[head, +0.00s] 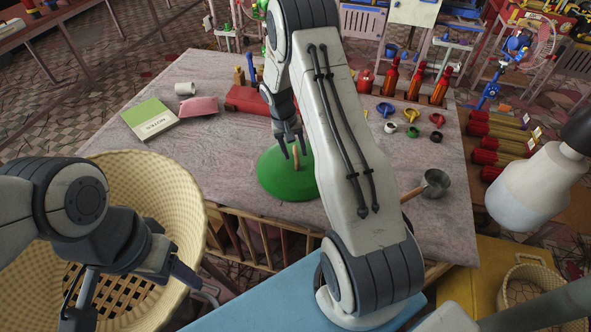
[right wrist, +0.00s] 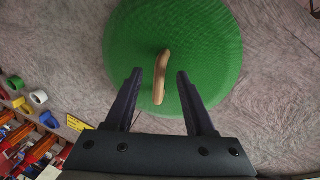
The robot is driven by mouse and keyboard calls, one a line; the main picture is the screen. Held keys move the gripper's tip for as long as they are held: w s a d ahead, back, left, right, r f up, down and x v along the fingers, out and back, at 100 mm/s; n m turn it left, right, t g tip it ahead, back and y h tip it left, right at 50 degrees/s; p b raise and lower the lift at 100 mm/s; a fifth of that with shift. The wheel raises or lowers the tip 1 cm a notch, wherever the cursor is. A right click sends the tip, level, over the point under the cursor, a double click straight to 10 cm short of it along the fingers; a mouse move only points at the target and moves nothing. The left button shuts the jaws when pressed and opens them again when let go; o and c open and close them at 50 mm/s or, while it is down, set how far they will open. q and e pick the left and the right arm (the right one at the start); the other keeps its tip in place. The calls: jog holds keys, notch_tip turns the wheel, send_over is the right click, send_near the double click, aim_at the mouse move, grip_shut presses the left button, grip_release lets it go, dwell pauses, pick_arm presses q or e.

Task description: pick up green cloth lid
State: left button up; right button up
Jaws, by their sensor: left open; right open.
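The green cloth lid (head: 272,180) is a round green disc with a curved wooden handle (right wrist: 161,78). It lies near the front edge of the table. My right gripper (head: 291,147) is open above the lid. In the right wrist view, the fingers of my right gripper (right wrist: 158,75) are on either side of the handle's near end, with gaps on both sides. I cannot tell how far above the lid the fingertips are. My right arm hides part of the lid's right side in the head view. My left gripper (head: 135,293) is open at the lower left, over the basket.
A large woven basket (head: 185,200) stands at the left front, off the table. A green notice book (head: 149,118), a pink cloth (head: 199,106) and a white cup (head: 185,88) lie at the table's left. Bottles, small rings and a metal pan (head: 436,182) are on the right.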

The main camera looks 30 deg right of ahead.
aim_at(296, 157)
jog(key=f, duration=0.1)
jog(key=f+b, duration=0.1)
jog(key=f, duration=0.1)
jog(key=shift+s+d+f+b, duration=0.25)
jog(key=shift+d+f+b, duration=0.05)
jog(key=shift+f+b, duration=0.1)
jog(key=shift+r, duration=0.1)
grip_shut()
dwell(0.9)
